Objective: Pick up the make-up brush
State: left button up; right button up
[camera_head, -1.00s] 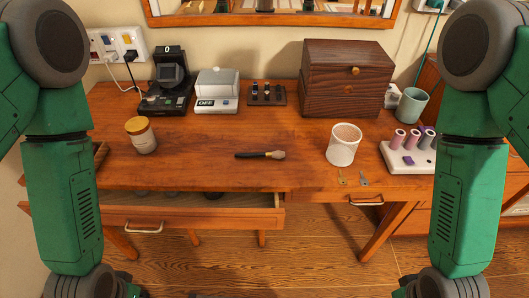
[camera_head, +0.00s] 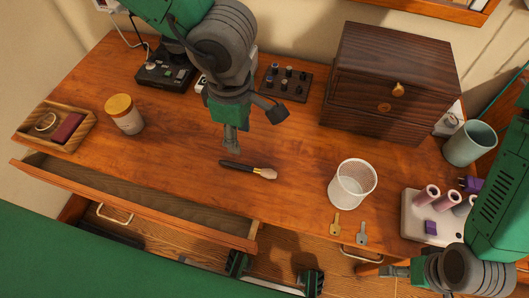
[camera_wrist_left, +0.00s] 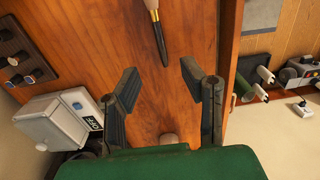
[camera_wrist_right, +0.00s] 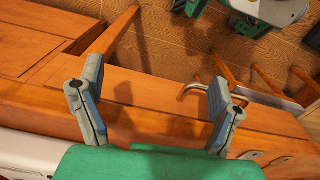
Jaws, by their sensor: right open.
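The make-up brush (camera_head: 248,170) lies flat on the wooden desk (camera_head: 180,180), with a black handle to the left and pale bristles to the right. My left gripper (camera_head: 253,130) is open and empty above the desk, just behind the brush. In the left wrist view the brush (camera_wrist_left: 158,32) lies ahead of the two parted fingers (camera_wrist_left: 158,85), its black handle end nearest them. It is apart from the fingers. My right gripper (camera_wrist_right: 150,98) is open and empty near the desk's front right edge; in the head view it is partly hidden by its own arm.
A white mesh cup (camera_head: 352,184) and keys (camera_head: 336,224) are right of the brush. A dark wooden box (camera_head: 388,85) and a small rack (camera_head: 286,82) stand behind. A lidded jar (camera_head: 125,114) and tray (camera_head: 55,128) are at left. A front drawer (camera_head: 140,205) is open.

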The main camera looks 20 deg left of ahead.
pick_arm(q)
jog(key=b, duration=0.2)
send_over(248, 167)
jog(key=f, duration=0.7)
jog(key=shift+s+a+f, duration=0.2)
jog(key=shift+f, duration=0.1)
jog(key=shift+d+f, duration=0.25)
jog(key=shift+f, duration=0.35)
jog(key=f, duration=0.1)
jog(key=f+b, duration=0.1)
jog(key=f, duration=0.2)
jog(key=shift+w+a+f, duration=0.3)
jog(key=shift+a+f, duration=0.05)
jog(key=shift+f, duration=0.05)
jog(key=shift+s+d+r, duration=0.1)
jog(key=shift+c, duration=0.8)
jog(key=shift+d, duration=0.1)
jog(key=c, duration=0.7)
